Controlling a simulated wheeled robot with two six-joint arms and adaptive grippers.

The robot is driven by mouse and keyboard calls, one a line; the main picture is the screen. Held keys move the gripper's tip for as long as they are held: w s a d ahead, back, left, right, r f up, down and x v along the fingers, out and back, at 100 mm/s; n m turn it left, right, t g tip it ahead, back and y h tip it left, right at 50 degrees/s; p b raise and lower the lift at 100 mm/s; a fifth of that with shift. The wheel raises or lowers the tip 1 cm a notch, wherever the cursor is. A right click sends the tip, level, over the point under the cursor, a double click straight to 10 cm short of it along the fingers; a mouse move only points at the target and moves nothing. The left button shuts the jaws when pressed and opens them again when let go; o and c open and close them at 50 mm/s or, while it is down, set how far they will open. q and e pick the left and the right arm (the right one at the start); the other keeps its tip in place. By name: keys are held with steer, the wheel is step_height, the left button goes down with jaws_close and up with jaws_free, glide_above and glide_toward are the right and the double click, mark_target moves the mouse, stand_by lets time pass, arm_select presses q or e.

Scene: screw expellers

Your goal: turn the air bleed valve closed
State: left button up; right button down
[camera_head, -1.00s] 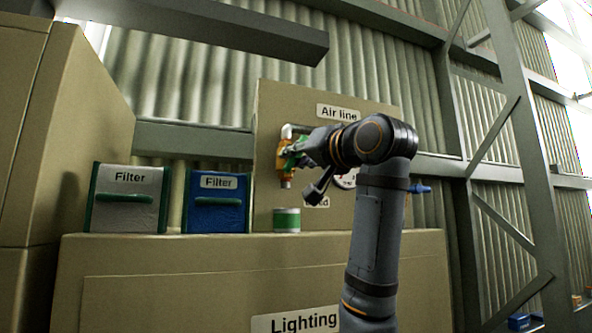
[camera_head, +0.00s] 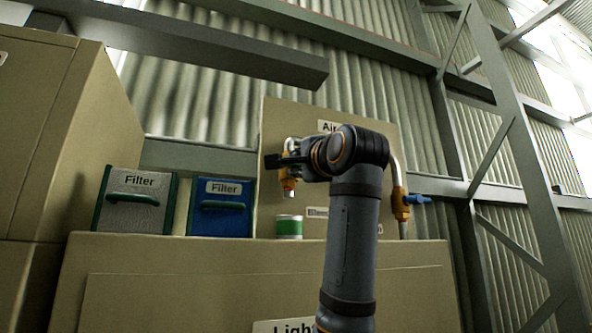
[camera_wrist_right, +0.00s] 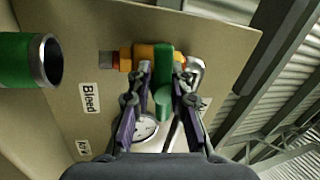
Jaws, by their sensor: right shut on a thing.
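The air bleed valve has a brass-orange body (camera_head: 289,181) on a pipe at the left of the air line panel (camera_head: 273,120). In the right wrist view the valve body (camera_wrist_right: 144,52) lies across the picture, and its green handle (camera_wrist_right: 162,62) stands between my right gripper's fingers. My right gripper (camera_wrist_right: 163,82) is shut on that handle, one finger on each side. In the head view my right gripper (camera_head: 284,161) is at the valve and hides the handle. The "Bleed" label (camera_wrist_right: 90,97) is beside the valve. My left gripper is out of view.
A green-banded can (camera_head: 289,227) stands below the valve on the cabinet top. Two filter boxes, grey (camera_head: 131,215) and blue (camera_head: 220,220), stand to the left. A blue-handled valve (camera_head: 417,199) is at the right. A round gauge (camera_wrist_right: 146,128) is partly hidden by my gripper.

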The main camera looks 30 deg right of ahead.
steer(key=shift+s+r+m+h, duration=0.2)
steer(key=shift+m+h, duration=0.2)
steer(key=shift+m, duration=1)
steer(key=c, duration=1.3)
jaws_free()
steer(key=shift+w, duration=0.1)
steer(key=shift+f, duration=0.1)
steer(key=v, duration=1.2)
